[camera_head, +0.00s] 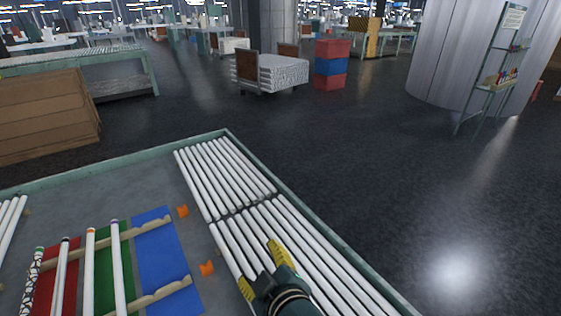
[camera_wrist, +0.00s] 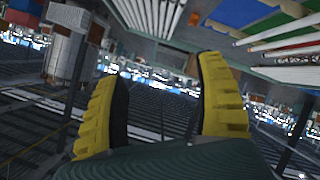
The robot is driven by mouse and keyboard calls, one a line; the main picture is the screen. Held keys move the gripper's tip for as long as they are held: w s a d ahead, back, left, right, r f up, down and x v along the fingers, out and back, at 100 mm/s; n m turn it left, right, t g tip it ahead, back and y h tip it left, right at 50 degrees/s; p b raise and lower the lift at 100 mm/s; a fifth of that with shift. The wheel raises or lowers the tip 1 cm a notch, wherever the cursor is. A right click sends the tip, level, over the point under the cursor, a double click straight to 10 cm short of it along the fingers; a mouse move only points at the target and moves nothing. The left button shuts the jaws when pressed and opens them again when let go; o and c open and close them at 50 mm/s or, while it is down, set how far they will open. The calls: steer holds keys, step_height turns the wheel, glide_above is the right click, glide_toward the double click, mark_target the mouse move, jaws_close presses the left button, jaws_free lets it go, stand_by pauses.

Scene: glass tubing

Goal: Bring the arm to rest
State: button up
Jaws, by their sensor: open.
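My gripper (camera_head: 262,265) is at the lower middle of the head view, in front of the rows of white glass tubes (camera_head: 225,175) on the table. Its two yellow fingers are spread apart with nothing between them. The wrist view also shows the open gripper (camera_wrist: 160,100), with a wide gap between its fingers. In that view the tubes (camera_wrist: 150,15) and the table appear at the top, and the shop lies beyond. The exact height of my gripper above the tubes cannot be told.
The table's green rim (camera_head: 120,160) bounds the work area. Red, green and blue (camera_head: 160,250) mats with wooden racks hold several tubes on the left. Two orange pieces (camera_head: 207,268) lie beside the blue mat. The dark floor (camera_head: 370,170) right of the table is clear.

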steer(key=s+d+r+m+t+h, duration=0.2)
steer(key=s+d+r+m+t, duration=0.2)
steer(key=r, duration=0.4)
steer(key=s+d+r+m+t+h, duration=0.2)
steer(key=s+d+r+m+t, duration=0.15)
steer(key=r, duration=0.45)
steer(key=s+d+r+m+t+h, duration=0.3)
steer(key=d+r+m+t, duration=0.15)
steer(key=r, duration=0.35)
step_height(320, 180, up, 37)
steer(key=m+p, duration=0.1)
steer(key=p, duration=3.6)
steer(key=shift+g+y, duration=0.4)
steer(key=shift+d, duration=0.1)
